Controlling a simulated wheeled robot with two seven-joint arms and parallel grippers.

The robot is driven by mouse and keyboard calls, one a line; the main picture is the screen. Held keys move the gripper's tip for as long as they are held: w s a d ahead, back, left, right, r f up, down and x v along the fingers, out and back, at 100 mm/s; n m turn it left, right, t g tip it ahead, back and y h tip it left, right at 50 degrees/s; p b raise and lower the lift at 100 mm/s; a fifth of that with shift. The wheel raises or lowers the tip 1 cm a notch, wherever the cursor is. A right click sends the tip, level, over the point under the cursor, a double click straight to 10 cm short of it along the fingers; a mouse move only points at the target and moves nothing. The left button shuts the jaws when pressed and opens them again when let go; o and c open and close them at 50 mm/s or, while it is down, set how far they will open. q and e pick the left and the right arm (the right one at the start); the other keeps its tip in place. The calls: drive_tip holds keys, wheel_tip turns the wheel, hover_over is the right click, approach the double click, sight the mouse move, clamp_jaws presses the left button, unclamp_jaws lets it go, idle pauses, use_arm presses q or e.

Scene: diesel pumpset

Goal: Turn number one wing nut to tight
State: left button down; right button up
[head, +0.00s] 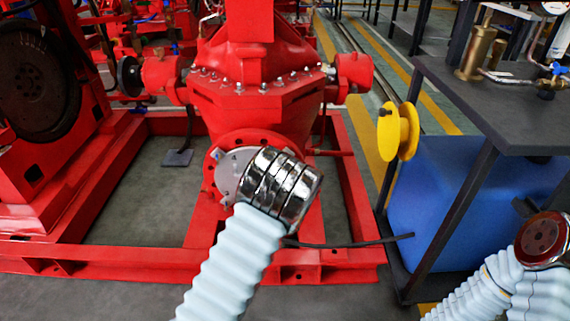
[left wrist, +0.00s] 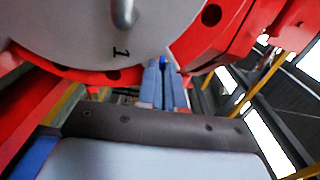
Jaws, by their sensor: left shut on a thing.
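A round grey cover plate (head: 231,172) sits on the red flange at the front of the pump. It fills the top of the left wrist view (left wrist: 90,30), where the number "1" is printed near its lower edge, with a metal handle above. My left gripper (left wrist: 163,68) is shut at the plate's edge, beside the "1". A small blue wing nut (left wrist: 163,60) shows between its fingertips, mostly hidden by them. In the head view my chrome left wrist hides this gripper and the nut. My right arm shows at lower right, but its gripper is out of view.
The red pump (head: 262,90) stands on a red base frame (head: 110,252). A dark bench (head: 500,105) with a yellow reel (head: 398,131) and a blue tank (head: 460,200) stands to the right. A dark flywheel (head: 38,80) is at left.

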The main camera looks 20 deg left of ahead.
use_arm(q)
drive_tip(key=shift+a+f, duration=0.1)
drive_tip(key=c, duration=1.3)
unclamp_jaws()
drive_tip(key=v, duration=1.4)
drive_tip(key=shift+w, duration=0.1)
